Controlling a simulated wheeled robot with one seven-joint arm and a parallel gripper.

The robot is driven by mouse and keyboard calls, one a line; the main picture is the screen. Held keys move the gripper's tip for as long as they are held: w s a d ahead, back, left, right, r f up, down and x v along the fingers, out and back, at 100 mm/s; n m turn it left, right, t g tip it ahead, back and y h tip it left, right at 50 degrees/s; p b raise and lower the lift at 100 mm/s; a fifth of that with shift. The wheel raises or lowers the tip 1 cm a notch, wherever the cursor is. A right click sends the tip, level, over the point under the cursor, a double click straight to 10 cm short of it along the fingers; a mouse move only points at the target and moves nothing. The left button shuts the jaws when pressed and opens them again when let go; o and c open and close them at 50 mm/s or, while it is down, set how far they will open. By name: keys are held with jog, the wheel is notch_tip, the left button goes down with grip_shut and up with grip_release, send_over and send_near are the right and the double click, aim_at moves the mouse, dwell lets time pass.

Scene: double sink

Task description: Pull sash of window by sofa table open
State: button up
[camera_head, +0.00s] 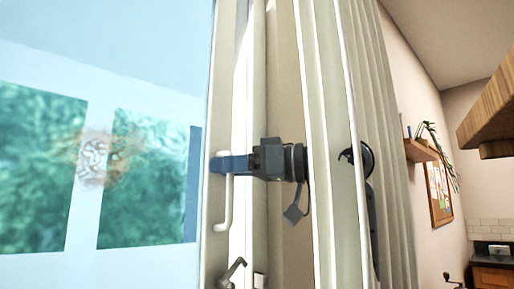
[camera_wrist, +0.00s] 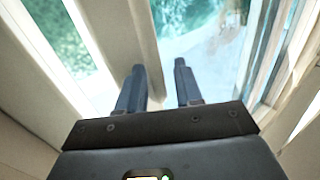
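The window sash shows in the head view as a large glass pane (camera_head: 95,180) with a pale upright frame edge (camera_head: 211,120). A white bar handle (camera_head: 228,208) stands on the frame, its upper end next to my gripper (camera_head: 222,164). The blue fingers overlap the top of the handle in the picture; I cannot tell whether they touch it. In the wrist view my gripper (camera_wrist: 158,68) has its two fingers apart with nothing clearly held between them. A pale frame post (camera_wrist: 122,35) runs down behind the left finger. The handle is not clear in the wrist view.
A small grey latch (camera_head: 232,271) sits lower on the frame. A pale curtain (camera_head: 378,120) hangs right of my arm. Farther right are a wall shelf (camera_head: 421,151), a pinboard (camera_head: 439,190) and a wooden overhang (camera_head: 490,115).

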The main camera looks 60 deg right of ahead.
aim_at(231, 145)
notch_tip(231, 145, up, 4)
jog(key=shift+r, duration=0.1)
jog(key=s+d+r+b, duration=0.2)
jog(key=s+d+r, duration=0.4)
jog(key=s+d, duration=0.2)
jog(key=shift+s+r, duration=0.15)
jog(key=shift+d, duration=0.15)
dwell(0.3)
